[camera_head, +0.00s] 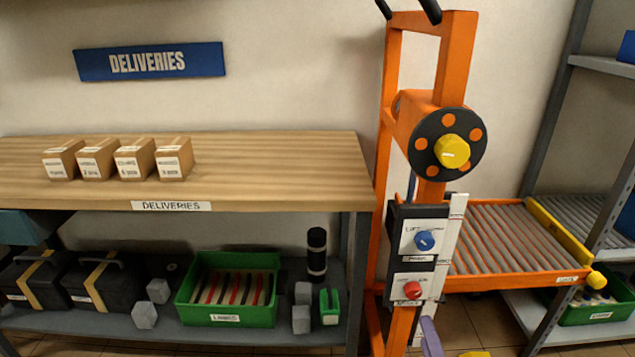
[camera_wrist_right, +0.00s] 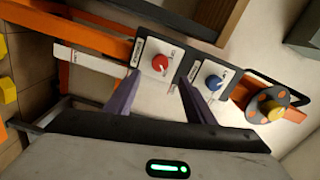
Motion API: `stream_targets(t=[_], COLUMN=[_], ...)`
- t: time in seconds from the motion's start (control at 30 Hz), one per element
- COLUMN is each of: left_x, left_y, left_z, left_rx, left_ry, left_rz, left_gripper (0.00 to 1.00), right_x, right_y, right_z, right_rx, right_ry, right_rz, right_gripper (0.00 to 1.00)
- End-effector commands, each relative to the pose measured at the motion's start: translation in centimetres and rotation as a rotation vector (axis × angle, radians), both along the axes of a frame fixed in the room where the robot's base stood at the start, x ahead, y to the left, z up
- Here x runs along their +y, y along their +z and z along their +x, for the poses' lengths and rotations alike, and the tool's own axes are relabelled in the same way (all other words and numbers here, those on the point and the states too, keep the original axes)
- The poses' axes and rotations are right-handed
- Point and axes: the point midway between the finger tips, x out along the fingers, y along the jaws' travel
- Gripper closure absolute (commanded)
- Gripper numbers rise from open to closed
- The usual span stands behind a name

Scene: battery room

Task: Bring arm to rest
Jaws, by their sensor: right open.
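My right gripper (camera_wrist_right: 160,90) shows in the right wrist view as two purple fingers spread apart with nothing between them. In the head view only a purple finger (camera_head: 430,336) of it shows at the bottom edge, in front of the orange post. The fingers point toward a control panel with a blue knob (camera_head: 425,240) and a red knob (camera_head: 412,289). In the wrist view the red knob (camera_wrist_right: 160,63) and the blue knob (camera_wrist_right: 213,83) lie beyond the fingertips; contact cannot be told. My left gripper is not in view.
The orange lift frame (camera_head: 459,60) carries a black wheel with a yellow hub (camera_head: 452,152). A roller tray (camera_head: 505,235) extends to its right. Left is a wooden shelf (camera_head: 280,170) with several cartons. A green crate (camera_head: 228,318) stands below. Bare floor (camera_head: 500,325) shows under the tray.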

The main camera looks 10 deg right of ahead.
Motion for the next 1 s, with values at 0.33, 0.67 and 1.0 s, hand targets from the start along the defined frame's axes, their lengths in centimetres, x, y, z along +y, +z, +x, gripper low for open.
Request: stream_targets(t=[0.33, 0.67, 1.0], left_x=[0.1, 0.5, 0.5], left_y=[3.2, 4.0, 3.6], left_z=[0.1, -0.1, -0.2], left_rx=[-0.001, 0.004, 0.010], left_ry=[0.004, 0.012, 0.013], left_rz=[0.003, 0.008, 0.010], left_gripper=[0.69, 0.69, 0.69], right_x=[13.4, 17.0, 16.9], right_y=[-2.7, -6.7, -7.0], right_z=[-6.4, -16.0, -16.3], right_rx=[0.350, 0.644, 0.655], right_ry=[0.521, 0.923, 0.935], right_rz=[-0.628, -1.231, -1.250], right_gripper=[0.51, 0.51, 0.51])
